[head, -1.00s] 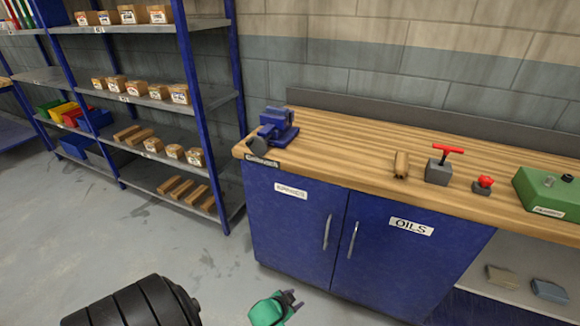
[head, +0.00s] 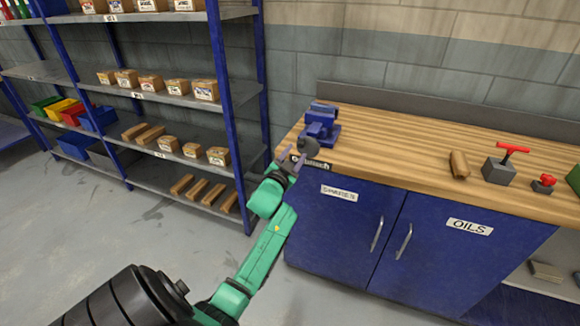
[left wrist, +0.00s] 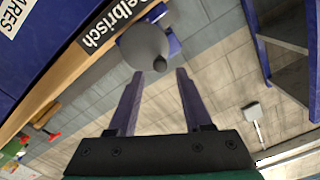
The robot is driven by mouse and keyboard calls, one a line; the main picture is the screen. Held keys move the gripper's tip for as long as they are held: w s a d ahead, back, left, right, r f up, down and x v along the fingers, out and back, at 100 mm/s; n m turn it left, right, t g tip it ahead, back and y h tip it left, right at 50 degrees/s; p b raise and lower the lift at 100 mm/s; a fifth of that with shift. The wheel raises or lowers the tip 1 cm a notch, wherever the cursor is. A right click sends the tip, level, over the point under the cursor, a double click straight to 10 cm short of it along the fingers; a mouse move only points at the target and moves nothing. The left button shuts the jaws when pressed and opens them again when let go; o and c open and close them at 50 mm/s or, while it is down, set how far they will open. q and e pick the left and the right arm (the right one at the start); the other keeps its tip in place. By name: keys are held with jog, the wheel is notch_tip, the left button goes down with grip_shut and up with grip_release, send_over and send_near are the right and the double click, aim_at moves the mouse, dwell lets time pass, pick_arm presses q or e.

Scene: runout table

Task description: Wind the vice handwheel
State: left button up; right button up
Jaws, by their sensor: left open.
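The blue vice (head: 322,124) stands on the left front corner of the wooden bench. Its grey round handwheel (head: 308,146) faces out past the bench edge. In the left wrist view the handwheel (left wrist: 140,46) is a grey disc with a small dark knob (left wrist: 160,64) on it. My left gripper (head: 284,160) is open and empty, just left of the handwheel at about bench height. In the left wrist view its fingers (left wrist: 158,74) point toward the disc, and the knob appears between the fingertips. I cannot tell if they touch. My right gripper is not in view.
The bench top (head: 400,150) holds a wooden piece (head: 459,164), a grey block with a red T-handle (head: 500,168) and a red knob (head: 543,183). Blue cabinet doors (head: 335,222) are below. A shelf rack (head: 258,110) stands left. The floor between is clear.

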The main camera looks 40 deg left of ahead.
aim_at(301, 146)
pick_arm(q)
jog(key=b+x, duration=0.1)
jog(key=x, duration=0.2)
jog(key=shift+w+f, duration=0.1)
jog(key=shift+w, duration=0.05)
jog(key=shift+w+a, duration=0.1)
jog(key=shift+w, duration=0.1)
jog(key=shift+f+m+b, duration=0.1)
jog(key=shift+m+b, duration=0.35)
jog(key=shift+m, duration=0.45)
jog(key=m, duration=0.3)
jog(key=shift+a+m+b, duration=0.1)
jog(key=shift+m+b, duration=0.25)
jog(key=shift+m, duration=0.05)
jog(key=m, duration=0.5)
jog(key=shift+b, duration=0.3)
jog(key=shift+m, duration=1.1)
jog(key=shift+r, duration=0.2)
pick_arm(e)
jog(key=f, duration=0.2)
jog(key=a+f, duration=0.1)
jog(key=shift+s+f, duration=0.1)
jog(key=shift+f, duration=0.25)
